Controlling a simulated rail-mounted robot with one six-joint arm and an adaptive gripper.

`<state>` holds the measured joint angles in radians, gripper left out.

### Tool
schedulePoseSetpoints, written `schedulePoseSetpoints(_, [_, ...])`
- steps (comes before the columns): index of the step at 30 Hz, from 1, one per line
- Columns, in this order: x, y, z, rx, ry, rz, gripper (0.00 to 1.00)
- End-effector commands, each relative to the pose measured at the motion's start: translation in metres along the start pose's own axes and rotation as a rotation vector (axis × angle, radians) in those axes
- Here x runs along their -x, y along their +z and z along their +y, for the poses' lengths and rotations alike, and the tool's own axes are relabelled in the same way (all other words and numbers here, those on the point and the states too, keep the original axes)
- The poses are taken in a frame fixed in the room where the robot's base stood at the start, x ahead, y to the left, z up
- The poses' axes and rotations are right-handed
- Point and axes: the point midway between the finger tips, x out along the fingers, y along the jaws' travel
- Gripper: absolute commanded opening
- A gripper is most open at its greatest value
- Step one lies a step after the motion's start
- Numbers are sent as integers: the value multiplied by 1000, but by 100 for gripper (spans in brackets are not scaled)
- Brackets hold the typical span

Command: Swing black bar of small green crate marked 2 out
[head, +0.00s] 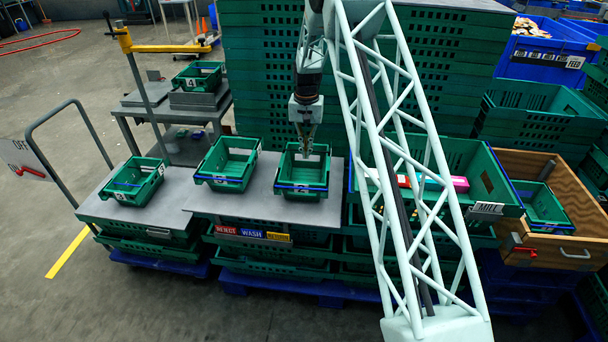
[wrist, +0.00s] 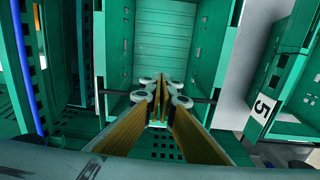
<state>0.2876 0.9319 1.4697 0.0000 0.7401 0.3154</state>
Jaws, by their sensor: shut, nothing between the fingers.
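A small green crate (head: 318,172) stands on the right part of the grey table, below my gripper (head: 305,148). My gripper is shut and empty, pointing down.
A crate marked 5 (wrist: 263,104) stands beside it; another small crate (head: 135,181) stands at the table's left. A large green crate labelled MILL (head: 488,208) stands right, with a pink box (head: 447,184) inside. Tall green stacks (head: 260,75) rise behind.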

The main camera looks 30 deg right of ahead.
Motion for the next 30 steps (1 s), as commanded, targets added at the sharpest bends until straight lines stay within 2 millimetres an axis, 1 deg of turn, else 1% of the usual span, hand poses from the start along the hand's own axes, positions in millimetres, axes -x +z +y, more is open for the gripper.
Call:
schedulePoseSetpoints(18, [5,-7,0,0,0,1,0])
schedulePoseSetpoints(30, [5,-8,0,0,0,0,0])
